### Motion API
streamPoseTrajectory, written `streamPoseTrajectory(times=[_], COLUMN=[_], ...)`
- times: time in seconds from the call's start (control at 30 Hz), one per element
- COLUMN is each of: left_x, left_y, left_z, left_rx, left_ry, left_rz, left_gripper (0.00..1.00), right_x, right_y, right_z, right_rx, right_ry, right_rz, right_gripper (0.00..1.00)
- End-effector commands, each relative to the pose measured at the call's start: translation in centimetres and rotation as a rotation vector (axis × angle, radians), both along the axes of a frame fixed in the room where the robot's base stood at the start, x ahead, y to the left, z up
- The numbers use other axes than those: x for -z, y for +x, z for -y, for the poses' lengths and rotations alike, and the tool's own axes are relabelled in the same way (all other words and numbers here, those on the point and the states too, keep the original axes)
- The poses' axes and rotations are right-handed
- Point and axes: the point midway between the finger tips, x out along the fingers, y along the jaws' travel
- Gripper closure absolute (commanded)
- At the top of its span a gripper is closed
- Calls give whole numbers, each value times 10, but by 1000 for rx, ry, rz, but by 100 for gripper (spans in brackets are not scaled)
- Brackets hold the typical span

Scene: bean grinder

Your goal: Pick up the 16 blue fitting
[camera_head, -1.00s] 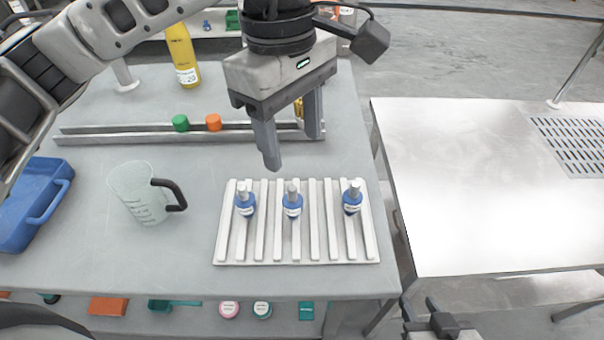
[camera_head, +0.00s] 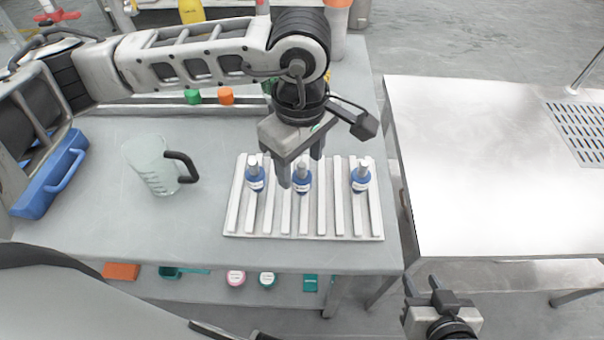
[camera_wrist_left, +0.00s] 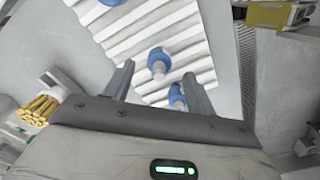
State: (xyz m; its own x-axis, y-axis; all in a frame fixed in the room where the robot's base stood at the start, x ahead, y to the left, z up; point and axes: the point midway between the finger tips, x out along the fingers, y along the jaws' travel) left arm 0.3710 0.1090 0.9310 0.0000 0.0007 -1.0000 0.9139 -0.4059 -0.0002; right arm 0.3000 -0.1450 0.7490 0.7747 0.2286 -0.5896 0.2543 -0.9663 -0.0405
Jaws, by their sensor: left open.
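Three blue fittings with grey tops and white labels stand in a white ribbed rack (camera_head: 232,210): a left one (camera_head: 255,182), a middle one (camera_head: 303,188) and a right one (camera_head: 361,182). Their label numbers are too small to read. My left gripper (camera_head: 301,168) is open and empty, just above and behind the middle fitting, and partly overlaps it in the head view. In the left wrist view, one blue fitting (camera_wrist_left: 158,62) shows between the open fingers and another (camera_wrist_left: 177,97) near the right finger. My right gripper (camera_head: 423,288) is at the lower right, fingers apart, empty.
A clear measuring jug (camera_head: 152,168) with a dark handle stands left of the rack, and a blue bin (camera_head: 48,185) further left. Green (camera_head: 192,97) and orange (camera_head: 226,96) caps sit at the back rail. A metal table (camera_head: 480,170) stands right, across a gap.

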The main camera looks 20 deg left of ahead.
Motion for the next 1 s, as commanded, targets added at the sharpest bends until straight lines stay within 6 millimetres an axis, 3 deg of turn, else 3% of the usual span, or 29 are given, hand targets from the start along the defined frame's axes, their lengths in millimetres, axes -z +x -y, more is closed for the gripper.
streamPoseTrajectory(times=[0.2,0.47,0.63,1.0], left_x=[26,29,29,28], left_y=[0,1,1,1], left_z=[2,2,2,2], left_rx=[0,0,0,0], left_ry=[1,-1,-1,-1], left_rz=[-2,0,0,1], left_gripper=[44,44,91,93], right_x=[-1,-1,-1,1], right_y=[1,2,2,-2], right_z=[0,0,1,2], right_rx=[5,9,10,6], right_ry=[0,2,1,-4], right_rz=[-1,-1,-2,-10], right_gripper=[64,64,64,64])
